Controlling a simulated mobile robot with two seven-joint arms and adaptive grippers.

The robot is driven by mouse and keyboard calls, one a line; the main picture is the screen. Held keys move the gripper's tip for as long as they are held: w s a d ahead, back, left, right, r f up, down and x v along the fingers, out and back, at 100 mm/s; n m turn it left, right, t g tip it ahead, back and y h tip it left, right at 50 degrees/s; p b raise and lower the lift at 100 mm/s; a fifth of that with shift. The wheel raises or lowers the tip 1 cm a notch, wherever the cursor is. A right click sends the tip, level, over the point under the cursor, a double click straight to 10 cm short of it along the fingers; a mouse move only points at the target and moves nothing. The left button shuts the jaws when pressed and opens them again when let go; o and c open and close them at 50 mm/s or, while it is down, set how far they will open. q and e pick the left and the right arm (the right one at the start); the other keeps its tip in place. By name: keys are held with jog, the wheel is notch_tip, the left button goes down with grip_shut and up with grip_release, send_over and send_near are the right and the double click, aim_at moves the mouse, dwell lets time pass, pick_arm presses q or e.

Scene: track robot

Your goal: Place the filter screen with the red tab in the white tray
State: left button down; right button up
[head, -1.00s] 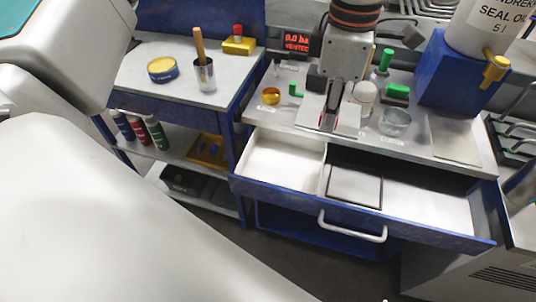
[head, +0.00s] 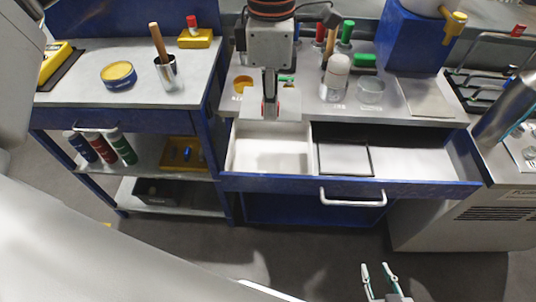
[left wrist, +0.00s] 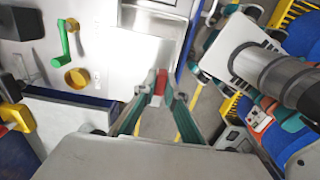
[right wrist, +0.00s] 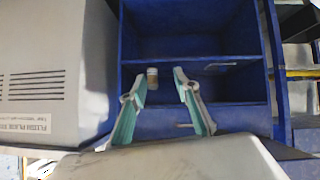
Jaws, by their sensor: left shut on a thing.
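My left gripper (head: 268,108) is shut, its fingers narrow and close together, in front of the counter's edge above the back of the white tray (head: 265,158). In the left wrist view the fingertips (left wrist: 161,86) close on a red tab (left wrist: 160,82). The filter screen (head: 289,104) looks like a pale flat plate at the fingertips, partly hidden by them. Whether it touches the tray's rim I cannot tell. The tray looks empty and sits in the left part of the open drawer. My right gripper (head: 380,278) is open and empty, low over the floor; its spread fingers show in the right wrist view (right wrist: 160,85).
The open drawer (head: 430,186) also holds a dark-framed flat panel (head: 344,158) right of the tray. On the counter stand a yellow cup (head: 243,84), a white-capped bottle (head: 336,78) and a glass beaker (head: 371,92). A side bench (head: 110,98) stands left.

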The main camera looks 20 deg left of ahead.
pick_arm(q)
jog(key=b, duration=0.1)
send_over(270, 166)
notch_tip(270, 166, down, 12)
jog(key=shift+f, duration=0.25)
notch_tip(270, 166, down, 4)
jog(key=shift+f+b, duration=0.15)
jog(key=shift+b, duration=0.25)
jog(key=shift+f, duration=0.1)
jog(key=c, duration=2.1)
grip_release()
